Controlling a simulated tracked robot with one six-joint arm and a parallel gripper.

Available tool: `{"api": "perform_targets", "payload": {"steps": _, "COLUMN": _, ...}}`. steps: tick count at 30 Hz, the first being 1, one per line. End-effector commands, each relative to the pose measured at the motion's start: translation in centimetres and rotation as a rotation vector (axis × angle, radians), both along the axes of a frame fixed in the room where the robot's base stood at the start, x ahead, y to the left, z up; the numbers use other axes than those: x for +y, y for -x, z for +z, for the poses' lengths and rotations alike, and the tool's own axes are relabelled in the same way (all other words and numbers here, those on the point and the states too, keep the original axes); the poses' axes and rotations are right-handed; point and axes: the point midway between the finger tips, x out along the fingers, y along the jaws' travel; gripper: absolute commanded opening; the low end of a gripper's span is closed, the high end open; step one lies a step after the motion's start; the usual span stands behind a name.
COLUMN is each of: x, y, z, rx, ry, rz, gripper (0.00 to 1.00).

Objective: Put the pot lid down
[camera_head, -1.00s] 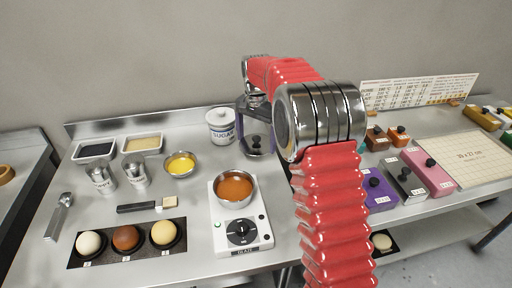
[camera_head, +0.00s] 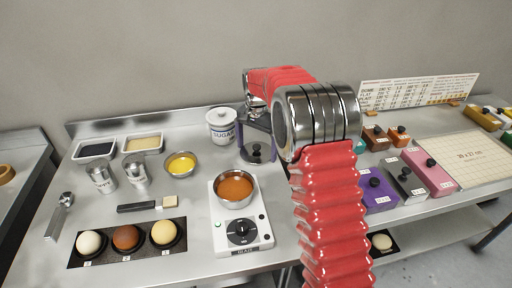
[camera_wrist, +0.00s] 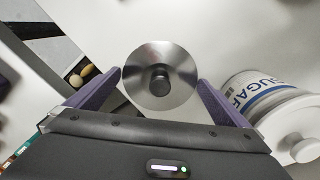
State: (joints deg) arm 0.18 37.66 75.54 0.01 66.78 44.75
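In the wrist view, the lid (camera_wrist: 177,96) is centred ahead of my gripper (camera_wrist: 160,76). In the head view my gripper (camera_head: 256,132) is over the lid, partly hidden by my arm. The pot (camera_head: 234,201) of orange-brown liquid sits uncovered on the white hot plate (camera_head: 258,237).
A sugar jar (camera_head: 221,126) stands close left of my gripper and also shows in the wrist view (camera_wrist: 262,100). A bowl of yellow liquid (camera_head: 181,164) is farther left. Purple (camera_head: 378,191) and other coloured blocks stand to the right.

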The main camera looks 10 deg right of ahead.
Motion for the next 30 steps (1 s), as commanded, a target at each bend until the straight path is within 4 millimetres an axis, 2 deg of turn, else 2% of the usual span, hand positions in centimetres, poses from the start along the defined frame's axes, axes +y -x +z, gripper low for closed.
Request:
{"api": "perform_targets", "payload": {"steps": 11, "x": 0.0, "y": 0.0, "z": 0.8, "rx": -0.001, "ry": 0.000, "rz": 0.000, "gripper": 1.00}}
{"api": "perform_targets", "payload": {"steps": 17, "x": 0.0, "y": -0.1, "z": 3.4, "rx": -0.003, "ry": 0.000, "rz": 0.000, "gripper": 1.00}}
{"api": "perform_targets", "payload": {"steps": 30, "x": 0.0, "y": 0.0, "z": 10.6, "rx": -0.001, "ry": 0.000, "rz": 0.001, "gripper": 1.00}}
